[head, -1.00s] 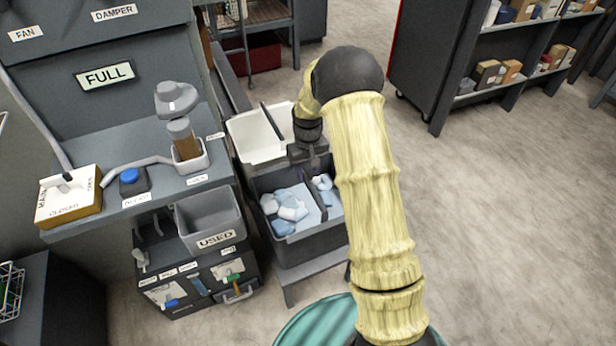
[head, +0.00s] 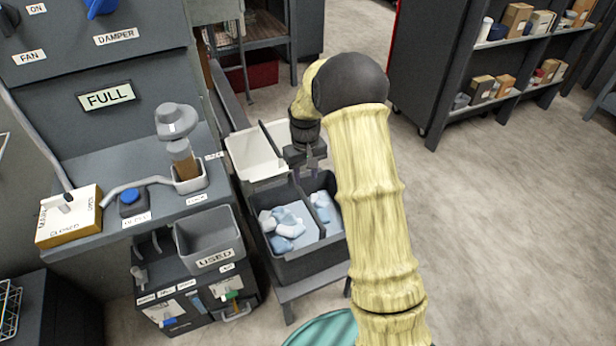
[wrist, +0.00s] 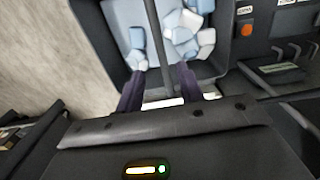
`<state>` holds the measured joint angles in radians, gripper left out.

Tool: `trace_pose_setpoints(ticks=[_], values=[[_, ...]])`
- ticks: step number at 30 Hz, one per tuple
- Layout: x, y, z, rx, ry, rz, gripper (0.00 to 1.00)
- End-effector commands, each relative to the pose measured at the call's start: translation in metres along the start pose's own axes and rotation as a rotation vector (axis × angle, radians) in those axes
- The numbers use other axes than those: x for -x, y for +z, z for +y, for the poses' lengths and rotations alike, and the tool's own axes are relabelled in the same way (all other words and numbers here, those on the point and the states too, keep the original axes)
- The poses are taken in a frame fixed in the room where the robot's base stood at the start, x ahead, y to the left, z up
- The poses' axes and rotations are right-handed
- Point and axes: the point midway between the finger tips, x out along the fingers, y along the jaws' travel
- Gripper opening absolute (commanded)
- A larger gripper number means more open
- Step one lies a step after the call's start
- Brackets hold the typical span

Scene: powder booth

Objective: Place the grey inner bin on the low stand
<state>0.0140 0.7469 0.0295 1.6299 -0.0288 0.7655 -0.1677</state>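The dark grey inner bin (head: 310,262) has a divider down its middle and holds pale blue and white pieces in both halves. It appears to rest level on the low grey stand (head: 312,283), whose top edge and legs show below it. My gripper (head: 305,168) is above the bin's far end, beside the white bin. In the wrist view, the fingers of my gripper (wrist: 160,88) are apart, with the bin's divider (wrist: 154,45) running between them. I see no clear contact with it. The bin's underside is hidden.
A white bin (head: 246,150) stands directly behind the grey bin. A grey bin marked USED (head: 208,238) and the booth bench are close on the left. A green round top (head: 325,330) is in front. Open floor (head: 490,210) lies to the right.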

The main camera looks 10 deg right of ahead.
Motion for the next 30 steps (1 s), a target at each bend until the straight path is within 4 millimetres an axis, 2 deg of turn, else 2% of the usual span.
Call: trace_pose_setpoints(ticks=[4, 8, 12, 18, 24, 27, 30], values=[[0.012, 0.011, -0.002, -0.011, 0.004, 0.016, 0.37], [0.034, 0.04, -0.008, -0.035, 0.009, 0.046, 0.37], [0.06, 0.084, -0.016, -0.072, 0.016, 0.091, 0.37], [0.085, 0.155, -0.029, -0.128, 0.023, 0.158, 0.37], [0.094, 0.222, -0.041, -0.178, 0.024, 0.215, 0.37], [0.094, 0.239, -0.045, -0.191, 0.023, 0.229, 0.37], [0.093, 0.244, -0.046, -0.196, 0.023, 0.233, 0.37]])
